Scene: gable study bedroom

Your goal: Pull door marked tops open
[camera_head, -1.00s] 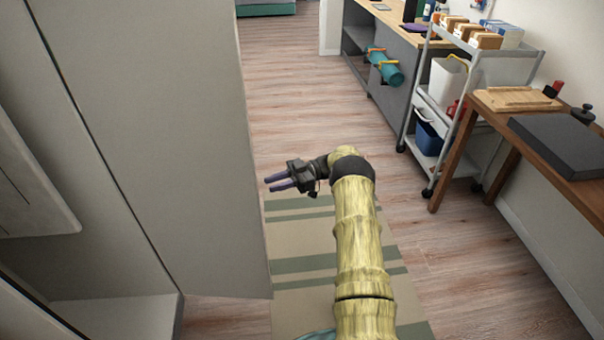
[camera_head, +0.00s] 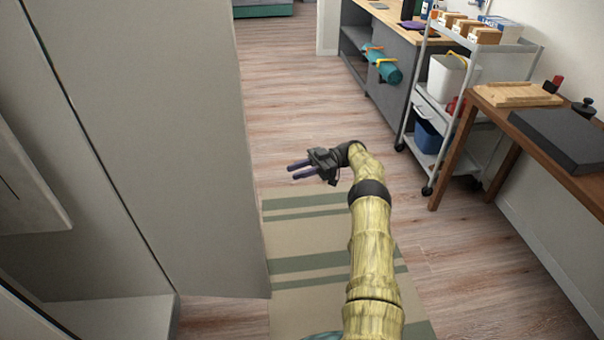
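A tall plain grey door panel (camera_head: 165,140) fills the left of the view. It stands swung out from a cabinet (camera_head: 110,318), whose pale inside shows at the far left. No handle or "tops" marking shows on the face in view. My gripper (camera_head: 291,172) is to the right of the door's free edge, apart from it. Its two dark purple fingers point left toward the door, with a gap between them and nothing held.
A striped mat (camera_head: 305,240) lies on the wood floor beside the door. A grey trolley (camera_head: 440,115) with boxes and a bin, and a brown wooden table (camera_head: 545,120), stand along the right. The floor beyond my gripper is clear.

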